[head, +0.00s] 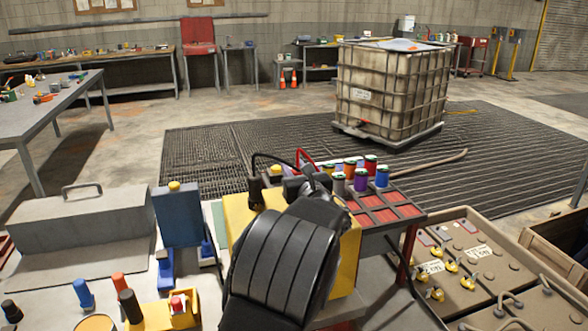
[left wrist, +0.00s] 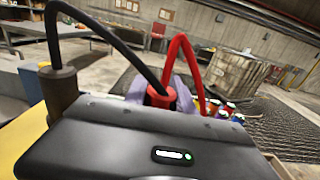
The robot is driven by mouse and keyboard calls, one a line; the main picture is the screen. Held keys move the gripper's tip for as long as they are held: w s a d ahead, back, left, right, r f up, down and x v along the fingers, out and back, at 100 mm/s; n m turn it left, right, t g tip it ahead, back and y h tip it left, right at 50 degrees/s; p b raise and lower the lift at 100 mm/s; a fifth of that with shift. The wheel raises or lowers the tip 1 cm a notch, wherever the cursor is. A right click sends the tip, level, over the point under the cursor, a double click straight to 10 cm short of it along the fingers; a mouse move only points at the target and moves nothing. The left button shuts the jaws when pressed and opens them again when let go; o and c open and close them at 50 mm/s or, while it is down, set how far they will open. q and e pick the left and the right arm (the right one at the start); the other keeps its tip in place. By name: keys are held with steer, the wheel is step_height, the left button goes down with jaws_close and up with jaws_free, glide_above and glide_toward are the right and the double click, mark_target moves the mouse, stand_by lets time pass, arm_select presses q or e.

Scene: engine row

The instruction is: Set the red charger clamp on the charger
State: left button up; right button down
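The charger (head: 237,212) is a yellow box in the front middle of the head view, partly covered by my dark left arm. My left gripper (head: 297,186) is over its top. In the left wrist view its body hides most of the fingers. A red clamp (left wrist: 160,97) shows just beyond the gripper body, between two purple-grey pieces. A red cable (left wrist: 188,52) loops up beside it. It is hidden whether the fingers touch the clamp or the clamp rests on the charger. A dark upright handle (head: 255,190) with a black cable (head: 268,156) stands at the left. My right gripper is not in view.
Colored spools (head: 361,180) and a red-celled tray (head: 385,207) stand right of the charger. A blue block (head: 180,216) and a grey toolbox (head: 85,220) are at the left. Brown cases (head: 470,262) lie at the right. The grated floor (head: 210,150) beyond is mostly clear.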

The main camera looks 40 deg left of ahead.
arm_select(q)
steer(key=o, duration=0.4)
steer(key=shift+r, duration=0.1)
steer(key=shift+r, duration=0.2)
steer(key=v, duration=1.2)
steer(key=shift+f, duration=0.1)
